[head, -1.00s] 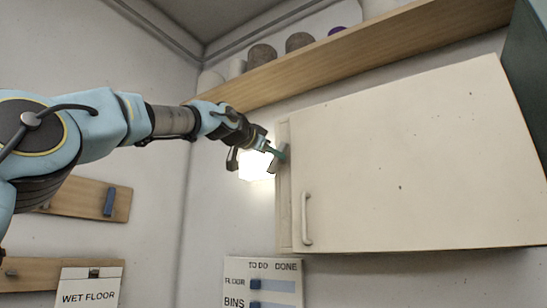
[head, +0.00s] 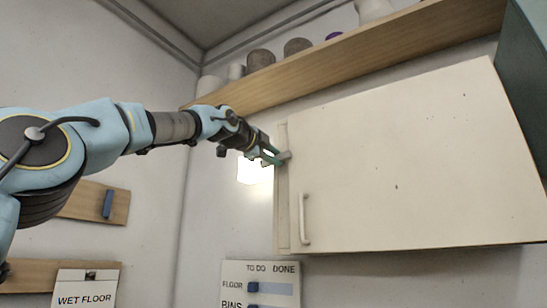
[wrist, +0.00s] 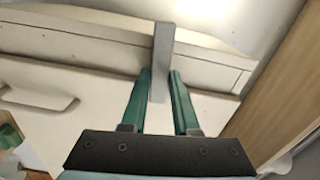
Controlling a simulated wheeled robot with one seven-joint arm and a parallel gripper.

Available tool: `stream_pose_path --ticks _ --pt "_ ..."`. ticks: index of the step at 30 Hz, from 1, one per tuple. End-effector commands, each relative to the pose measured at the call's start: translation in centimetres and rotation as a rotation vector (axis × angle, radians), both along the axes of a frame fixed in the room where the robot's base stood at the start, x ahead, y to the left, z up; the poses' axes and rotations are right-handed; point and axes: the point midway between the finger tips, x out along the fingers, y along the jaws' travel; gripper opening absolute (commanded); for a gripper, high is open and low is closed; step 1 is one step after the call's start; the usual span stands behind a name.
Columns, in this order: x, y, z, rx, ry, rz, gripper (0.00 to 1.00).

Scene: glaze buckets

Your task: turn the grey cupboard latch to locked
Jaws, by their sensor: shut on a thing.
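The grey cupboard latch (head: 284,156) is a short bar near the top of the left edge of the cream cupboard (head: 400,160). In the head view it sticks out leftward, nearly level and slightly tilted. In the wrist view the latch (wrist: 163,50) lies across the cupboard's edge strip, between the two green fingers. My gripper (head: 271,155) is shut on the latch, with a finger on either side of it; it also shows in the wrist view (wrist: 161,85). The fingers partly hide the latch in the head view.
A pale door handle (head: 305,218) stands below the latch. A wooden shelf (head: 340,65) with several pots runs above the cupboard. A TO DO/DONE board (head: 262,287) hangs below. A bright patch lights the wall left of the cupboard.

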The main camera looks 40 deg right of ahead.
Motion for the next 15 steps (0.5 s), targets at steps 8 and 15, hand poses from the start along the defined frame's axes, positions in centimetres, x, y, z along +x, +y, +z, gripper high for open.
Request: stream_pose_path --ticks 8,15 --pt "0.01 -0.02 -0.2 0.028 -0.102 0.0 0.0" --pt "0.0 -0.02 -0.2 0.035 -0.13 0.0 0.0"
